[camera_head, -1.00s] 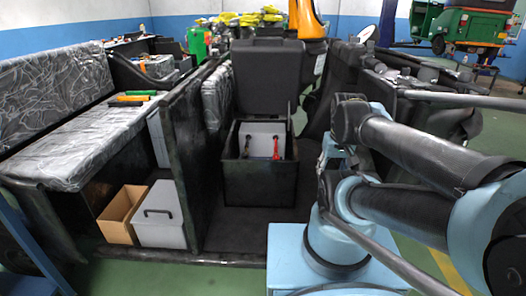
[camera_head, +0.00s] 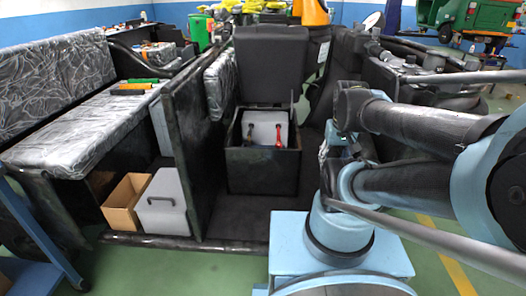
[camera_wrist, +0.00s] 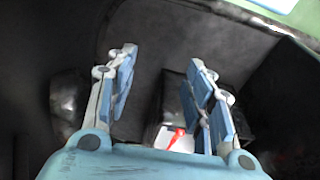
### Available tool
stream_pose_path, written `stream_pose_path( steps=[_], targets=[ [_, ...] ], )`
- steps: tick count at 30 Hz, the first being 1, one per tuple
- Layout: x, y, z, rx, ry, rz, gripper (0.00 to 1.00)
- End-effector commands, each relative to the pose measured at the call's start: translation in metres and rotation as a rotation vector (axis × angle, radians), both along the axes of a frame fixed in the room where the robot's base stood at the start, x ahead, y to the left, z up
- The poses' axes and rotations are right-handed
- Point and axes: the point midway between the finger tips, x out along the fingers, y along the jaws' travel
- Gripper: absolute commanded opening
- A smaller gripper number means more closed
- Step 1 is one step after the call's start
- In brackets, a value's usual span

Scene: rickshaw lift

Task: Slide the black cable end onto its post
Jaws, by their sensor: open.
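The black cable end (camera_head: 248,134) shows as a small dark shape on the left side of the pale grey battery (camera_head: 264,130) inside the open black box. A red cable end (camera_head: 278,136) stands on the battery's right side. The posts are too small to make out. My gripper (camera_wrist: 162,64) is open and empty in the wrist view, with its blue-padded fingers spread apart. Part of the battery (camera_wrist: 183,145) and the red cable end (camera_wrist: 177,137) show between and below the fingers there. The black cable end cannot be made out in the wrist view. The gripper cannot be made out in the head view.
A black upright panel (camera_head: 192,160) stands left of the box. The box's padded lid (camera_head: 270,65) is raised behind it. A cardboard box (camera_head: 125,200) and a grey case (camera_head: 163,203) sit further left. Dark floor (camera_head: 235,220) in front of the box is clear.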

Motion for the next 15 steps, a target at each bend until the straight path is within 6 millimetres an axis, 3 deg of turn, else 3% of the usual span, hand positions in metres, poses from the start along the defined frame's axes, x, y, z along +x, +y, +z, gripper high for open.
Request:
stream_pose_path(
  steps=[4,6,9,15],
  targets=[
    [0.0,0.0,0.0,0.0,0.0,0.0,0.48],
    [0.0,0.0,0.0,0.0,0.0,0.0,0.4],
    [-0.005,0.001,0.007,0.001,-0.014,0.001,0.4],
    [0.026,0.008,0.028,0.009,-0.031,0.0,0.4]
  ],
)
